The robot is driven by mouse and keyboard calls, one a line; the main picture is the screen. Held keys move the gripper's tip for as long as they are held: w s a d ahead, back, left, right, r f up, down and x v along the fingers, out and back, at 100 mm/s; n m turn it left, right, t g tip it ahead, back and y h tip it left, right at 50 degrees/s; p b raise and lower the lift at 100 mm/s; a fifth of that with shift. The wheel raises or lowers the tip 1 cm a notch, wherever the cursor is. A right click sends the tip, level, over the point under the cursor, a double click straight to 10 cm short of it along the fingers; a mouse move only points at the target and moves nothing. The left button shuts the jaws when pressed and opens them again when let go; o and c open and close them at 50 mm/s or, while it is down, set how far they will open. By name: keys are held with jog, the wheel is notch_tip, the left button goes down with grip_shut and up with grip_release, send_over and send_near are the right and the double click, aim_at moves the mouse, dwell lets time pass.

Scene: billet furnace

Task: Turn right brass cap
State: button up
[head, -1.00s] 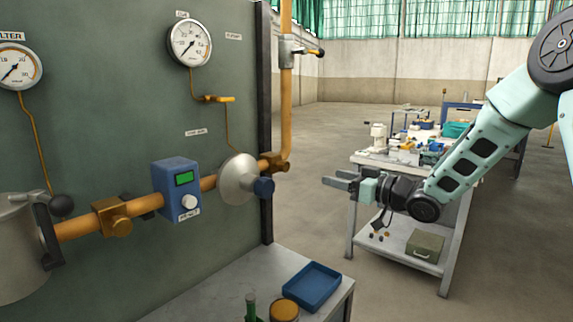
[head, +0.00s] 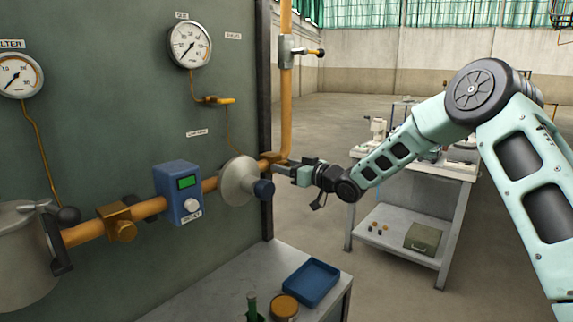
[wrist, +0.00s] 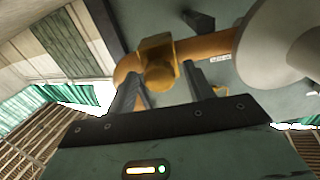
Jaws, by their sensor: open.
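The right brass cap (head: 271,158) sits on the orange pipe just right of the round silver housing; my gripper partly covers it in the head view. In the wrist view the brass cap (wrist: 158,68) shows whole, ahead of and between the two dark fingers. My gripper (head: 281,170) is open and empty, its fingers pointing left at the cap. In the wrist view my gripper (wrist: 163,85) has a finger on each side, with the cap just beyond the tips. I cannot tell whether a finger touches it.
The silver housing (head: 238,182) with its blue knob (head: 264,188) is close to the left of my gripper. A left brass cap (head: 122,229), a blue meter box (head: 179,192) and a vertical orange pipe (head: 286,105) are nearby. A bench with a blue tray (head: 311,283) stands below.

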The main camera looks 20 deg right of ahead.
jog(key=shift+w+a, duration=0.15)
jog(key=shift+w, duration=0.05)
jog(key=shift+c, duration=0.3)
jog(key=c, duration=0.9)
